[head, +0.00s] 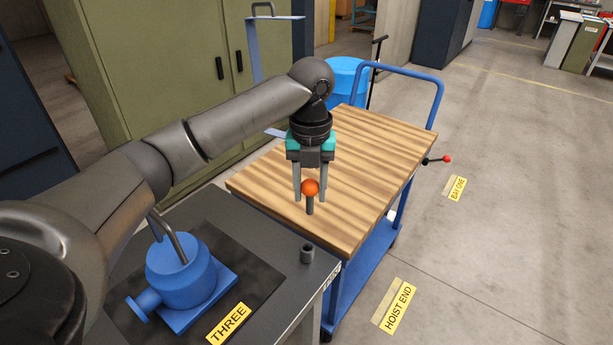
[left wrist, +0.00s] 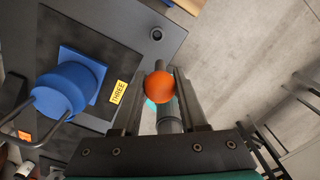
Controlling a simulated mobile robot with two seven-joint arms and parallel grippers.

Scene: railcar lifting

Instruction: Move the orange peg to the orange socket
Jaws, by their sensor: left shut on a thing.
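The orange peg has an orange ball top (head: 310,187) and a grey shaft hanging below it. My left gripper (head: 311,188) is shut on the peg, with a finger on each side of the ball, and points down in front of the wooden cart top. The ball also shows between the fingers in the left wrist view (left wrist: 160,86). A small dark grey hollow socket (head: 307,253) stands near the corner of the grey bench, below and apart from the peg. It shows as a ring in the left wrist view (left wrist: 156,34); I see no orange on it. My right gripper is not in view.
A blue pump-like part (head: 182,272) with a grey handle stands on a black mat on the bench (head: 285,222), by a yellow THREE label (head: 229,324). The wooden-topped blue cart (head: 365,160) stands beyond the bench. Green cabinets (head: 165,70) stand behind my arm.

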